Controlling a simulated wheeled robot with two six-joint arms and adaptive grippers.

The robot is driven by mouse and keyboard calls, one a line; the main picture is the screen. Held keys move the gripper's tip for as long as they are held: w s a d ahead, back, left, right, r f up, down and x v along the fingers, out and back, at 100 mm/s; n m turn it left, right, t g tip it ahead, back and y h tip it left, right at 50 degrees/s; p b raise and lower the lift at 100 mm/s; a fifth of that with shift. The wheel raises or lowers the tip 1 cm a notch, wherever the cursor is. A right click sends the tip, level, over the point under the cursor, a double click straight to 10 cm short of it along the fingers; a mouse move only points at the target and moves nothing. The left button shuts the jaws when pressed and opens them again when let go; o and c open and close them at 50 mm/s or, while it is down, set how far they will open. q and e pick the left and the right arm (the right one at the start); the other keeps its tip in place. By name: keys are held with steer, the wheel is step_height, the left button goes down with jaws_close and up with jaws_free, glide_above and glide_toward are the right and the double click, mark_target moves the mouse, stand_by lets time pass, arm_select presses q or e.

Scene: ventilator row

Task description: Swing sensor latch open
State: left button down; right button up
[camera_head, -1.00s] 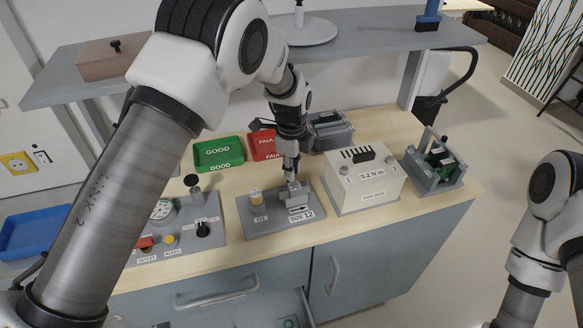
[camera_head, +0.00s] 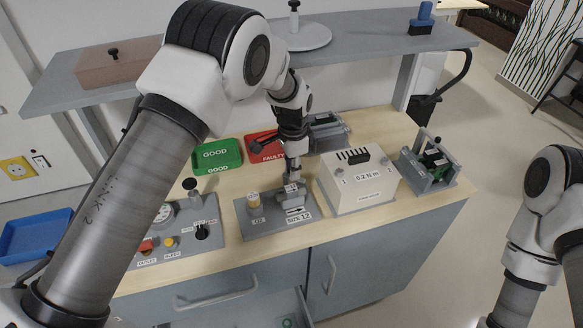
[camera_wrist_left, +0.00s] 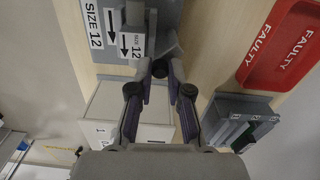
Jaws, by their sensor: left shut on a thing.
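The sensor fixture is a grey plate (camera_head: 262,228) on the bench, with a small capped O2 cylinder (camera_head: 253,201) at its left and a "SIZE 12" label (camera_head: 298,218) at its front. The grey latch block (camera_head: 291,202) is at the plate's right. The fingers hide the exact contact. My right gripper is out of view.
A white 0.2 N m box (camera_head: 345,195) stands close right of the plate. A control panel (camera_head: 180,240) is at left. Green GOOD (camera_head: 217,170) and red FAULTY (camera_head: 262,157) trays lie behind. A shelf (camera_head: 365,42) overhangs the back. A grey fixture (camera_head: 425,185) is at far right.

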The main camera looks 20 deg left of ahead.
arm_select(q)
steer(key=n, duration=0.3)
steer(key=shift+w+f+n, duration=0.2)
steer(key=shift+n, duration=0.1)
steer(key=shift+w+a+n, duration=0.1)
steer(key=shift+w+n, duration=0.05)
steer(key=shift+n, duration=0.8)
steer(key=shift+w+a+n, duration=0.1)
steer(key=shift+w+n, duration=0.05)
steer(key=shift+n, duration=0.8)
steer(key=c, duration=1.1)
jaws_free()
steer(key=shift+w, duration=0.15)
steer(key=shift+r, duration=0.15)
